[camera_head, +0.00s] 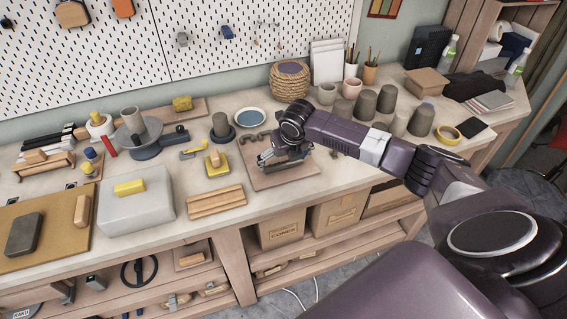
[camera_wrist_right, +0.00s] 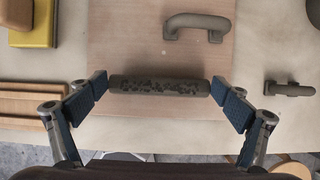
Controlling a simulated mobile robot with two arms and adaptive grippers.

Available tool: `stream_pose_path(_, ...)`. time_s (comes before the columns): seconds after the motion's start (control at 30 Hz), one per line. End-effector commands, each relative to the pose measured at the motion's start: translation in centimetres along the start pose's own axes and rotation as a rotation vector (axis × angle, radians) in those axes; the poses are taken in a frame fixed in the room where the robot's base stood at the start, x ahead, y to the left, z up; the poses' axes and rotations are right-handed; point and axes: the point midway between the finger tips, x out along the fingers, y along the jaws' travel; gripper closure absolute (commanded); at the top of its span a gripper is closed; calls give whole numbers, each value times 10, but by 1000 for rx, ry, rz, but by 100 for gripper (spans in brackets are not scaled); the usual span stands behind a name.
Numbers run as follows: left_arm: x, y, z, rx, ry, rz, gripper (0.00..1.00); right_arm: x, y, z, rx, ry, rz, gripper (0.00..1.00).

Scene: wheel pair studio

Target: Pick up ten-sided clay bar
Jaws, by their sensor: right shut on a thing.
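In the right wrist view a dark grey clay bar (camera_wrist_right: 160,86) with a speckled face lies crosswise between the fingers of my right gripper (camera_wrist_right: 161,91). The blue finger pads press on its two ends, so the gripper is shut on it. The bar is over the near part of a pinkish board (camera_wrist_right: 125,45); I cannot tell whether it touches the board. In the head view the right gripper (camera_head: 284,155) is above that board (camera_head: 300,181) and mostly hides the bar. My left gripper is not in view.
A curved clay handle (camera_wrist_right: 198,22) lies on the board beyond the bar. Wooden strips (camera_head: 216,200) and a yellow block (camera_head: 217,164) lie left of the board. A blue-topped dish (camera_head: 251,117) is behind it, and several grey cups (camera_head: 388,98) stand to the right.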

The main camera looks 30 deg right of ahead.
Motion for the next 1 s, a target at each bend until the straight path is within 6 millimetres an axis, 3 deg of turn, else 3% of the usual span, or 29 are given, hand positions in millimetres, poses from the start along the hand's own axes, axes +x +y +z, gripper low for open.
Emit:
stream_pose_path(0.17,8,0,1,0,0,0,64,-23,0,11,1,-7,1,33)
stream_pose_path(0.5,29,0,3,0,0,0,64,-111,0,48,2,-8,2,33)
stream_pose_path(0.7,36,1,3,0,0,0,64,-153,0,64,1,-5,1,33)
stream_pose_path(1.0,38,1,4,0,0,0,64,-178,0,74,2,-1,1,33)
